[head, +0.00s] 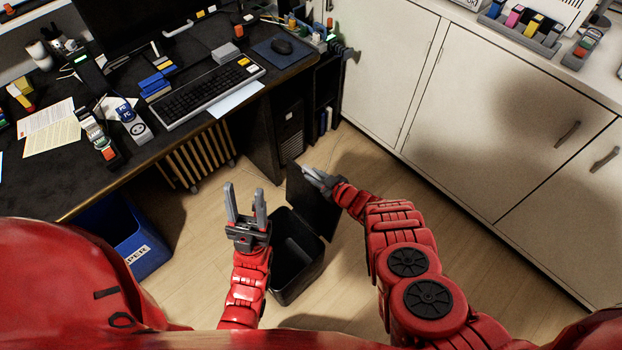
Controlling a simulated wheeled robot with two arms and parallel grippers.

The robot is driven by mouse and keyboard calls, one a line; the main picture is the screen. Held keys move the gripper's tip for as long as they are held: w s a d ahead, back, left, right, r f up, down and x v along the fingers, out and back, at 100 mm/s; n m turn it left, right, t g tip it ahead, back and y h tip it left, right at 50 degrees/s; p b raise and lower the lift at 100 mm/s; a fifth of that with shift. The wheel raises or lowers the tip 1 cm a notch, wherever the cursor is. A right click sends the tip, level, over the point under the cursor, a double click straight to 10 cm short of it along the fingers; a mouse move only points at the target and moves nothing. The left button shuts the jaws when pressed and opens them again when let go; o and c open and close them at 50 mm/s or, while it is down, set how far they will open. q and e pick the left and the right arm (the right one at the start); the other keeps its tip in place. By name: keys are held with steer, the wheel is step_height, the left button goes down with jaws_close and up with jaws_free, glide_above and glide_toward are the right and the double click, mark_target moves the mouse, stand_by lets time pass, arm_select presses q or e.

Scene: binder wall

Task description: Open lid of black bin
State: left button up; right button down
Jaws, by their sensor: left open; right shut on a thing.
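The black bin (299,284) stands on the wooden floor at the lower middle, and its dark, empty-looking inside shows. Its flat black lid (309,203) is raised, standing nearly upright at the bin's far side. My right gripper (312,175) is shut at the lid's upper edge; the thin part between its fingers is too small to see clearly. My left gripper (245,207) is open and empty, fingers pointing up, just left of the bin and partly in front of its left side.
A blue paper bin (150,254) stands at the left under the black desk (190,127). White cabinets (501,120) line the right side. A black computer tower (290,131) stands beyond the lid. Bare floor (208,270) lies between the two bins.

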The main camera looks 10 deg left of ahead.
steer(key=shift+w+d+f, duration=0.15)
steer(key=shift+w+d, duration=0.25)
steer(key=c, duration=0.8)
jaws_free()
steer(key=shift+o, duration=0.2)
steer(key=p+v, duration=0.7)
steer(key=v, duration=1)
steer(key=shift+d, duration=0.1)
